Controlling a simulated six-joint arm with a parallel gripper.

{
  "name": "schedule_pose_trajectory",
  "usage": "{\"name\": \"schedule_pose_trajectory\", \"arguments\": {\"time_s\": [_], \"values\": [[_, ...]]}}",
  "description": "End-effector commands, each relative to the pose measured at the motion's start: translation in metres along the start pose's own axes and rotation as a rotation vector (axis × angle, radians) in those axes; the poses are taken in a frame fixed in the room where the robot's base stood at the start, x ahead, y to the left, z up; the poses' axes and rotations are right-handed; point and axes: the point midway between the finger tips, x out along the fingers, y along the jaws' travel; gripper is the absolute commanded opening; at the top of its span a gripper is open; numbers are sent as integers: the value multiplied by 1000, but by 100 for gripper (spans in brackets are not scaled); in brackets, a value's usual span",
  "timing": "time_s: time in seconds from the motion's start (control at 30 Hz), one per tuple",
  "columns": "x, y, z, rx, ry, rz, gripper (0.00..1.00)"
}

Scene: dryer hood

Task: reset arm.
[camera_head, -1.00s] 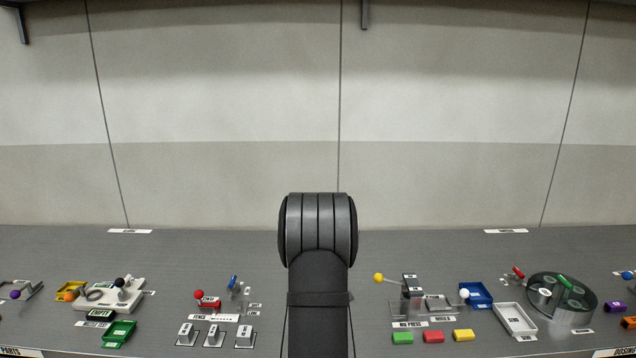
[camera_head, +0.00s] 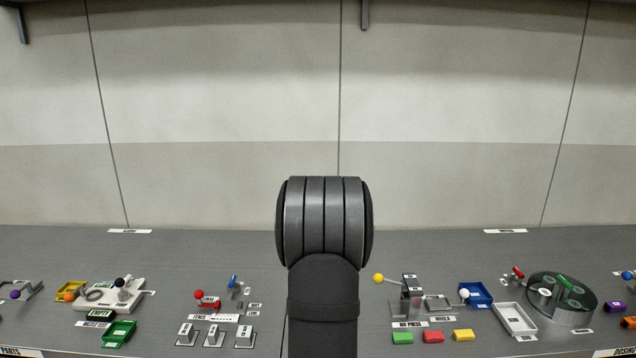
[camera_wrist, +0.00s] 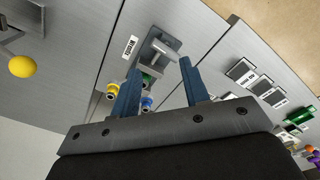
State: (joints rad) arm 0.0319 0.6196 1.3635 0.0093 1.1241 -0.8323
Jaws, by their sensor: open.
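My gripper (camera_wrist: 158,85) shows in the wrist view with its two blue fingers apart and nothing between them. Past the fingertips a grey metal fixture (camera_wrist: 156,50) stands on a grey surface, apart from the fingers as far as I can tell. Small yellow, green and blue round parts show around the left finger, partly hidden by it. In the head view my dark arm rises in the middle of the picture and my gripper is not visible there.
A grey bench (camera_head: 190,262) runs along a panelled wall (camera_head: 220,100). On its left are a green tray (camera_head: 119,334) and a red-knobbed device (camera_head: 206,299). On its right are a yellow-knobbed press (camera_head: 411,291), a white tray (camera_head: 514,319) and a round dark turntable (camera_head: 562,298).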

Motion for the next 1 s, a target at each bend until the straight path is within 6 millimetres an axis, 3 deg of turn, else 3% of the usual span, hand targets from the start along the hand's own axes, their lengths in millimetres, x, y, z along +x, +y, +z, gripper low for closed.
{"name": "schedule_pose_trajectory", "arguments": {"time_s": [0.6, 1.0], "values": [[-65, -1, 72, 375, 102, 63, 42], [-80, -5, 92, 485, 133, 78, 42]]}}
